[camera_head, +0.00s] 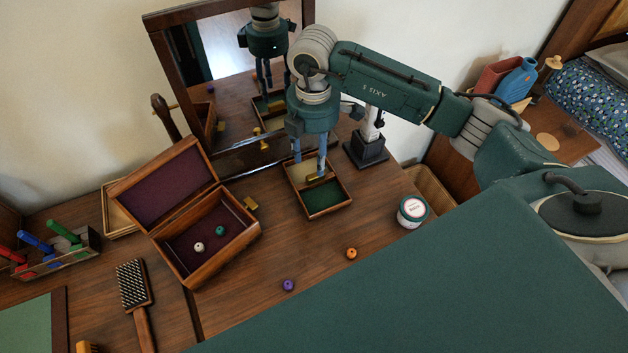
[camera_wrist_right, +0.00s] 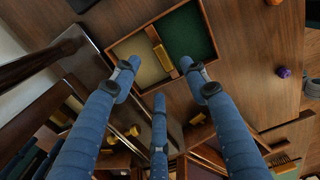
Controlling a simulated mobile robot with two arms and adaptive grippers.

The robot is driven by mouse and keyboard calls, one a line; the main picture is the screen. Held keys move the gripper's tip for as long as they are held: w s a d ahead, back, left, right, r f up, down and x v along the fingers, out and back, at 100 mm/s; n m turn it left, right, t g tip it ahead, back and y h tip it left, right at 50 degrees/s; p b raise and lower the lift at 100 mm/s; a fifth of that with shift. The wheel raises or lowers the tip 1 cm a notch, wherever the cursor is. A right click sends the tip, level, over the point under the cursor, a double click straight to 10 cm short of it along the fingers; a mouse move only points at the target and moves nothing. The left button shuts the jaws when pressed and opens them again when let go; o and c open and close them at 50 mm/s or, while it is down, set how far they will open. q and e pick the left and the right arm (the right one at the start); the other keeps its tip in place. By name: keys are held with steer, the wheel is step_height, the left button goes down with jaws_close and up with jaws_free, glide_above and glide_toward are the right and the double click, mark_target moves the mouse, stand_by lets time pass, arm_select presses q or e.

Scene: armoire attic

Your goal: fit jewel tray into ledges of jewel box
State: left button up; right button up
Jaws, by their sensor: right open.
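The jewel tray (camera_head: 324,198) is a small wooden tray with a cream and a green compartment. It lies on the dresser right of the jewel box, and a brass handle (camera_wrist_right: 162,57) sits on its divider. The wooden jewel box (camera_head: 193,273) stands with its lid (camera_head: 168,187) tilted back. Its purple-lined inside holds a white bead (camera_head: 199,247) and a teal bead (camera_head: 220,231). My right gripper (camera_head: 310,172) points down over the tray, open and empty. In the right wrist view its fingers (camera_wrist_right: 158,72) are spread near the tray and handle. My left gripper is not in view.
A mirror (camera_head: 225,60) stands behind the tray, reflecting my arm. A dark stand (camera_head: 366,150) and a round jar (camera_head: 412,211) are right of the tray. A purple bead (camera_head: 288,285) and an orange bead (camera_head: 351,253) lie in front. A hairbrush (camera_head: 133,285) lies left.

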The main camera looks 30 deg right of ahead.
mark_target(314, 173)
steer(key=f, duration=0.2)
steer(key=f+p, duration=0.1)
steer(key=f, duration=0.2)
steer(key=shift+s+d+p, duration=0.15)
steer(key=shift+s+p, duration=0.05)
steer(key=shift+p, duration=0.1)
steer(key=shift+w+f, duration=0.1)
steer(key=shift+f, duration=0.15)
jaws_close()
